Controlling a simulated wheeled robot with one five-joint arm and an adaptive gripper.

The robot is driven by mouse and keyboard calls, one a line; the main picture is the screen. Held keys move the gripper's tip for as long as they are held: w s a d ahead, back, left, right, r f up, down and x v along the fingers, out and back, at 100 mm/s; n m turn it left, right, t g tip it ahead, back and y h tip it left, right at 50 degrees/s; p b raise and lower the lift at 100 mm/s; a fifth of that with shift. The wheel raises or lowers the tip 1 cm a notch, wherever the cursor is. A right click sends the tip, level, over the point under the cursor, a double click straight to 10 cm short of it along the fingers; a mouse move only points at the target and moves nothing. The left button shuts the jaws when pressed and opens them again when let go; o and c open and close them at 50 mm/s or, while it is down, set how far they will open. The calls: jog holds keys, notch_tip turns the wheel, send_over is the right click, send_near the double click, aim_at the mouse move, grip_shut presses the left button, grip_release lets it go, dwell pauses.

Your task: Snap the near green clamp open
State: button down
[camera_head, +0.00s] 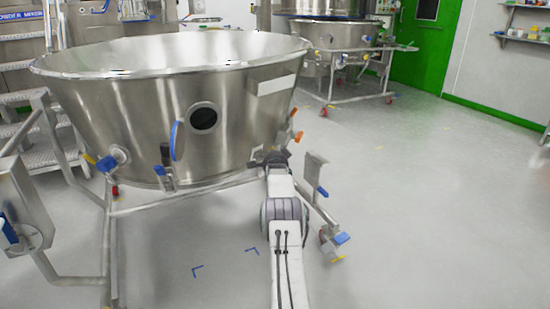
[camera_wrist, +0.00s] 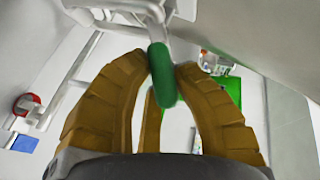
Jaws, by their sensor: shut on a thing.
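The green clamp (camera_wrist: 163,78) has a rounded green handle hanging from a metal fitting in the wrist view. My gripper (camera_wrist: 163,72) has its tan ribbed fingers closed on the sides of this handle. The handle's lower end shows between the fingers. In the head view my gripper (camera_head: 272,156) is at the lower right side of the large steel bowl (camera_head: 130,110). I cannot make out the green clamp there, as my gripper and arm cover that spot.
The bowl stands on a tubular frame (camera_head: 180,195) with wheels and a blue-tipped lever (camera_head: 322,191) to the right of my arm. Orange-handled fittings (camera_head: 297,136) are close by on the bowl's side. Open grey floor (camera_head: 430,200) lies to the right.

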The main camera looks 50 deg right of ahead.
jog(key=shift+r, duration=0.35)
jog(key=c, duration=1.3)
grip_release()
jog(key=shift+o, duration=0.3)
jog(key=shift+f, duration=0.2)
jog(key=v, duration=1.2)
